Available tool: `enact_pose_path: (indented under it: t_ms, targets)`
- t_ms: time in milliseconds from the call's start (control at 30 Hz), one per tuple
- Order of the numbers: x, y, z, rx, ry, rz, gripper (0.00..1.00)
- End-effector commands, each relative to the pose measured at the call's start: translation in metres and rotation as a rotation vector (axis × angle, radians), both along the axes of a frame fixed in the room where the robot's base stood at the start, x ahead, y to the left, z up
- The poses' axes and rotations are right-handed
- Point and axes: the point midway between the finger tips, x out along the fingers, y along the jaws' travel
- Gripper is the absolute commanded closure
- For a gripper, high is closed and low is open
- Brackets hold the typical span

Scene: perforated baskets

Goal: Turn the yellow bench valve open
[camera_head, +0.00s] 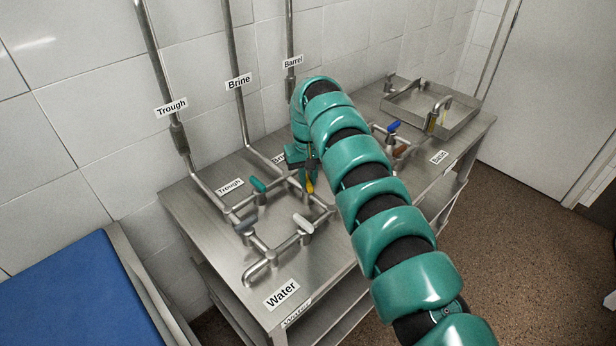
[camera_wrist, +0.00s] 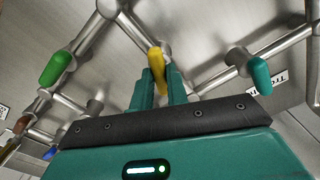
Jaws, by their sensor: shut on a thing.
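The yellow bench valve handle (camera_head: 310,186) shows in the head view just below my gripper (camera_head: 308,172), partly hidden by my arm. In the wrist view the yellow handle (camera_wrist: 156,60) stands between the two teal fingers of my gripper (camera_wrist: 160,78). The fingers are shut on it near its end. The handle sits on metal pipework (camera_wrist: 150,40); its valve body is partly hidden by the fingers.
Other handles are close by: a teal one (camera_head: 258,184), a grey one (camera_head: 244,227) and a white one (camera_head: 303,223). A green handle (camera_wrist: 55,68) lies left of my fingers in the wrist view. A blue handle (camera_head: 393,126) and a steel basin (camera_head: 440,108) are farther right.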

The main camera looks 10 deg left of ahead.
Motion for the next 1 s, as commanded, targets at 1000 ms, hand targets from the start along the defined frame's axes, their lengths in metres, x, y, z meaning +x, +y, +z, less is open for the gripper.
enact_pose_path:
  t_ms: [1000]
  targets:
    - [0.0011, 0.0002, 0.0015, 0.000, -0.005, 0.477, 1.00]
